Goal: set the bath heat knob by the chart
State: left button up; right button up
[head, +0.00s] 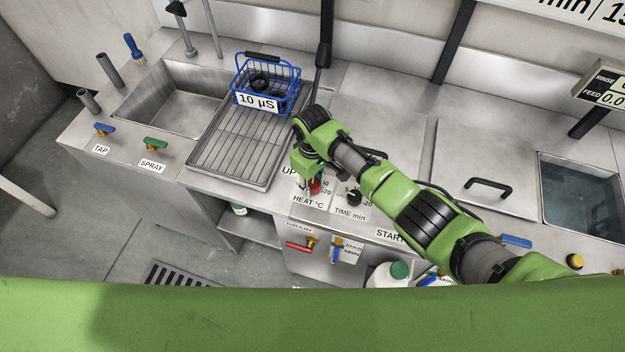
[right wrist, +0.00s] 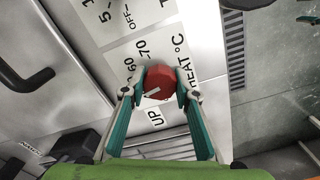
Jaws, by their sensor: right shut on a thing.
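The red heat knob (right wrist: 158,82) sits on the panel plate marked HEAT °C, with 60, 70 and UP printed around it. A white arrow mark shows on its face, toward the lower left in the right wrist view. My right gripper (right wrist: 160,88) is shut on the knob, one teal finger on each side. In the head view the red knob (head: 315,186) is partly hidden by my right gripper (head: 309,178). A cropped sign (head: 585,10) at the top right reads "min | 15"; I cannot tell if it is the chart. My left gripper is not in view.
A black TIME min knob (head: 353,198) is close to the right of the heat knob. A blue basket (head: 268,106) marked 10 µS stands on the drain rack (head: 228,160). A closed lid with a black handle (head: 488,187) and an open water bath (head: 585,200) are at right.

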aim_at(312, 183)
jog(key=shift+m+p, duration=0.3)
jog(key=shift+m, duration=0.5)
jog(key=o, duration=1.1)
notch_tip(312, 183, up, 12)
dwell(0.3)
